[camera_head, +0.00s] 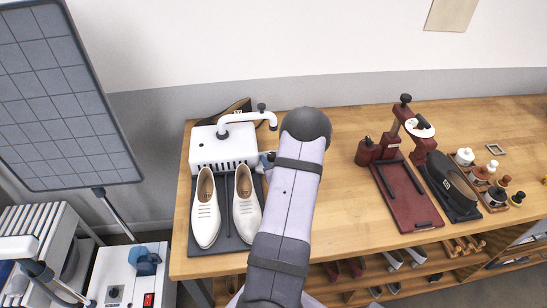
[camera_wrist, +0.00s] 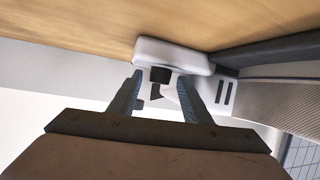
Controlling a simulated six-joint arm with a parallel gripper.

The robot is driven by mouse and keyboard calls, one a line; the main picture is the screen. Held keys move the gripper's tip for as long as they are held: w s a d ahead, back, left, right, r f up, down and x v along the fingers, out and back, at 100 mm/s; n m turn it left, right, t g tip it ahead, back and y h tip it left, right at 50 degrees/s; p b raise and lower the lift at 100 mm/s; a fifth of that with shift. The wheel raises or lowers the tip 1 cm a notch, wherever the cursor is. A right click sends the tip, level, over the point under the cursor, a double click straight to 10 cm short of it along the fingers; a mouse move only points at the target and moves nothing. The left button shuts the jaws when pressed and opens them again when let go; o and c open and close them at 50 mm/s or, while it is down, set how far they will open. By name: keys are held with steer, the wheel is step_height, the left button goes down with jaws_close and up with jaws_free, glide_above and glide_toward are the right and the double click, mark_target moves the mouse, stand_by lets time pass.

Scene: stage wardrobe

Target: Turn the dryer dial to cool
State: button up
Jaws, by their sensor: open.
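The white shoe dryer (camera_head: 208,151) stands on the wooden table at the left, with a bent white pipe (camera_head: 246,119) above it. In the wrist view its white body (camera_wrist: 170,54) is close ahead of my gripper (camera_wrist: 160,80). My gripper is open, its two fingers on either side of a small dark part (camera_wrist: 159,75) that may be the dial. I cannot tell whether the fingers touch it or which setting it shows. In the head view my arm hides most of my gripper, and the dryer's right side is partly covered.
A pair of cream shoes (camera_head: 206,212) stands on a dark mat (camera_head: 226,243) in front of the dryer. Bare tabletop (camera_head: 345,215) lies between my arm and the press.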

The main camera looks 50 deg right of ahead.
steer(key=c, duration=1)
steer(key=shift+c, duration=0.2)
steer(key=shift+w, duration=0.1)
steer(key=shift+w+a+f+m+g+h+b, duration=0.15)
steer(key=shift+m+g+h+b, duration=0.25)
steer(key=shift+m+h+b, duration=0.3)
steer(key=shift+m+g+h+b, duration=0.6)
steer(key=shift+m+g+b, duration=0.1)
steer(key=shift+b, duration=0.05)
steer(key=shift+r, duration=0.2)
steer(key=o, duration=1)
steer(key=shift+o, duration=0.2)
